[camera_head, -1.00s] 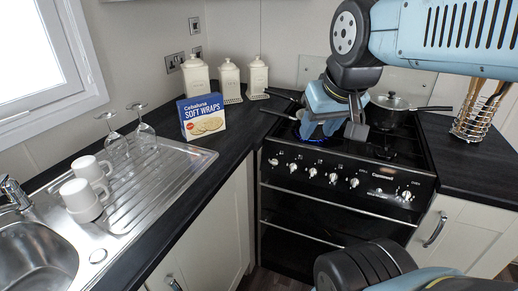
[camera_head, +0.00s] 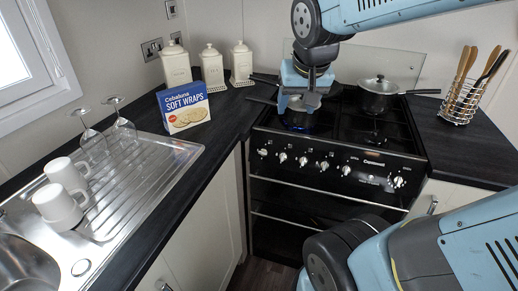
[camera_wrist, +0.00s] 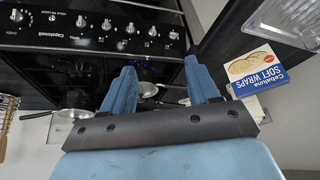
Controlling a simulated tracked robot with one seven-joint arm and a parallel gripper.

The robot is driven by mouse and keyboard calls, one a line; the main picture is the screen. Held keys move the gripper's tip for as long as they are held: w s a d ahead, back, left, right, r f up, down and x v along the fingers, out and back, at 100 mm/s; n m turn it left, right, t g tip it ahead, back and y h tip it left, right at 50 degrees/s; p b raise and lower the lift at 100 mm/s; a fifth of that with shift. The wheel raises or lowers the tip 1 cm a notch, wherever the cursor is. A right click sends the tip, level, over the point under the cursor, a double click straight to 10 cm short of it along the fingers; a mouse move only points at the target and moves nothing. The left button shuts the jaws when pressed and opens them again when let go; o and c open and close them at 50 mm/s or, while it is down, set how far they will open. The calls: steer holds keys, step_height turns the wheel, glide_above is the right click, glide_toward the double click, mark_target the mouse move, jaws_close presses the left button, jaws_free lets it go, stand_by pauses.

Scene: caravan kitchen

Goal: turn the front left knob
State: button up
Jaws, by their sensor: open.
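The black cooker has a row of light knobs along its front panel (camera_head: 330,167). In the head view the leftmost knob (camera_head: 263,152) is at the panel's left end, with another knob (camera_head: 283,157) just right of it. The panel shows upside down in the wrist view, where the knob at that same end (camera_wrist: 173,35) is on the right. I cannot tell which knob is the front left one. My gripper (camera_head: 300,104) is above the left side of the hob, behind the knobs. Its two blue fingers (camera_wrist: 162,86) are apart, with nothing between them, clear of the knobs.
A lidded pan (camera_head: 377,95) stands at the hob's rear right. Another pan (camera_wrist: 148,89) shows past my fingers and is mostly hidden in the head view. A wraps box (camera_head: 185,107) and canisters (camera_head: 212,66) stand left of the cooker. A utensil rack (camera_head: 461,101) is right.

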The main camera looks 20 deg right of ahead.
steer(key=w+a+f+m+g+h, duration=0.1)
steer(key=w+f+m, duration=0.2)
steer(key=w+f, duration=0.55)
steer(key=m+h, duration=0.1)
steer(key=m, duration=0.1)
glide_toward(262, 152)
steer(key=shift+x, duration=4.35)
steer(key=shift+s, duration=0.1)
steer(key=c, duration=1)
steer(key=shift+c, duration=0.2)
